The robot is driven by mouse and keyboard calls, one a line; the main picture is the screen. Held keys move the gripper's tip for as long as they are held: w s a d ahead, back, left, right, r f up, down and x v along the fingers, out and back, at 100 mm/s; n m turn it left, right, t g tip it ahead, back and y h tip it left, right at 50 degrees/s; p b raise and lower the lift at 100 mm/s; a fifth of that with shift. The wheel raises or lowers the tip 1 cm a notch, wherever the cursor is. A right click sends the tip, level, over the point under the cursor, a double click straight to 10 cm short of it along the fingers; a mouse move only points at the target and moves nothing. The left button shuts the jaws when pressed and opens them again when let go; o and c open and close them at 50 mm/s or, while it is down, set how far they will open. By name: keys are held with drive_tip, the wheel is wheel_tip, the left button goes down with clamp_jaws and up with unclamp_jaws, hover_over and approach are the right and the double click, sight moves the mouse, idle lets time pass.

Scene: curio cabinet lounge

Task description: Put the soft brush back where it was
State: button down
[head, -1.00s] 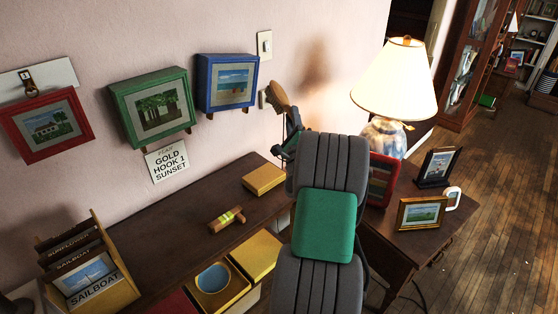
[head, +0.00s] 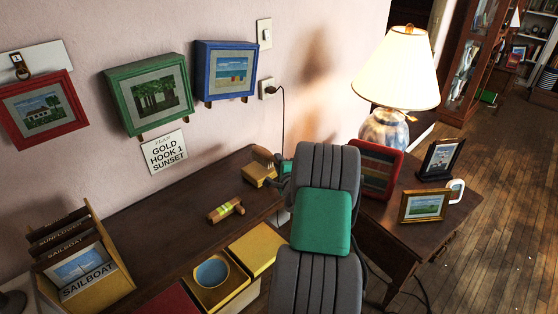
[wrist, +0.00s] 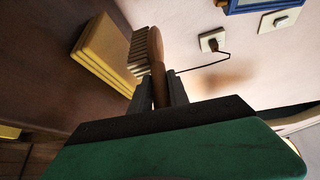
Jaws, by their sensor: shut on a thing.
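The soft brush (wrist: 155,50) has a brown wooden back and handle and dark bristles. My gripper (wrist: 160,88) is shut on its handle. In the wrist view the bristles face a yellow stack of cloths or pads (wrist: 103,50); I cannot tell if they touch it. In the head view the brush (head: 262,157) is low over the desk, right by the yellow stack (head: 257,177). My gripper (head: 283,168) is partly hidden behind my arm there.
The wooden desk (head: 170,228) also bears a small wooden piece with a green-yellow band (head: 225,210) and a box of picture cards (head: 85,270). Framed pictures (head: 148,95) hang on the wall behind. A lamp (head: 398,75) and frames stand on the right.

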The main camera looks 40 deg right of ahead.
drive_tip(key=shift+f, duration=0.45)
drive_tip(key=shift+f+b, duration=0.65)
drive_tip(key=shift+b, duration=0.05)
drive_tip(key=c, duration=1.2)
unclamp_jaws()
drive_tip(key=shift+o, duration=0.2)
drive_tip(key=v, duration=0.7)
drive_tip(key=shift+s+a, duration=0.2)
drive_tip(key=shift+s, duration=0.2)
